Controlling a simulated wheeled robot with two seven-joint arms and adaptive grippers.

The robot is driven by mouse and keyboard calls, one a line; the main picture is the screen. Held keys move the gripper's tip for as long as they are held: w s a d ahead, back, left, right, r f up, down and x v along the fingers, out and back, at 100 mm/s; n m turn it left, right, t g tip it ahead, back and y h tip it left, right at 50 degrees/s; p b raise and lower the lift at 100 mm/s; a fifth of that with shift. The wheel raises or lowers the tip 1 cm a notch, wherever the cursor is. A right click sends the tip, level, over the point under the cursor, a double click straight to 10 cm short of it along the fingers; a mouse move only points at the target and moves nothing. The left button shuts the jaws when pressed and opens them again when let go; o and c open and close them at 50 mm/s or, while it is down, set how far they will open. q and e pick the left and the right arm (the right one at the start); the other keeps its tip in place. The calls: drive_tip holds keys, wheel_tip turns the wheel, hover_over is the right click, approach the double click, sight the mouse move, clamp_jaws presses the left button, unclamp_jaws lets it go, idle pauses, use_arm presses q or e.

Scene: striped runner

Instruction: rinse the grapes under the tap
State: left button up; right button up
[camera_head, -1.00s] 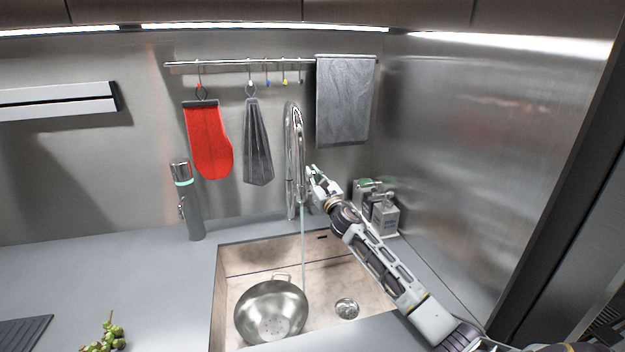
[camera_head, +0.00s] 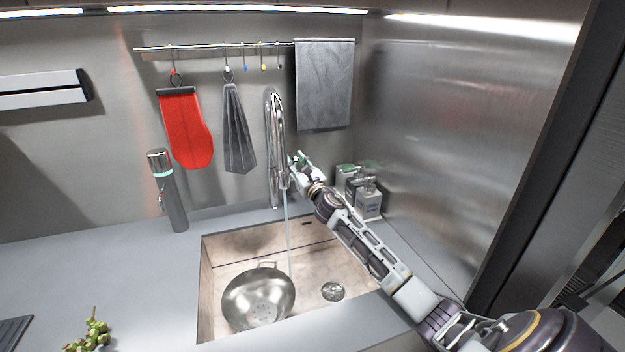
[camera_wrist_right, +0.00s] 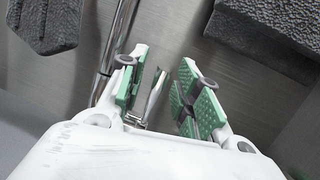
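The grapes (camera_head: 91,336) are a small green bunch on the counter at the lower left of the head view. The tap (camera_head: 276,150) is a tall chrome arch behind the sink (camera_head: 207,290), with a thin stream of water (camera_head: 287,235) running down. A metal colander (camera_head: 258,298) sits in the sink, empty as far as I see. My right gripper (camera_head: 298,162) is beside the tap, on its right. In the right wrist view it (camera_wrist_right: 160,95) is open, with the tap's slim lever (camera_wrist_right: 153,97) between its green-padded fingers. My left gripper is out of view.
A soap dispenser set (camera_head: 366,197) stands right of the tap, near the steel side wall. A grey-topped cylinder (camera_head: 170,195) stands left of the sink. A red mitt (camera_head: 186,130) and grey cloths (camera_head: 325,85) hang behind. The counter (camera_head: 110,270) left of the sink is mostly clear.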

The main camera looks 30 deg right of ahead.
drive_tip(key=r+v, duration=0.3)
drive_tip(key=v, duration=1.3)
drive_tip(key=shift+s, duration=0.5)
idle(0.4)
drive_tip(key=shift+a, duration=0.1)
idle(0.6)
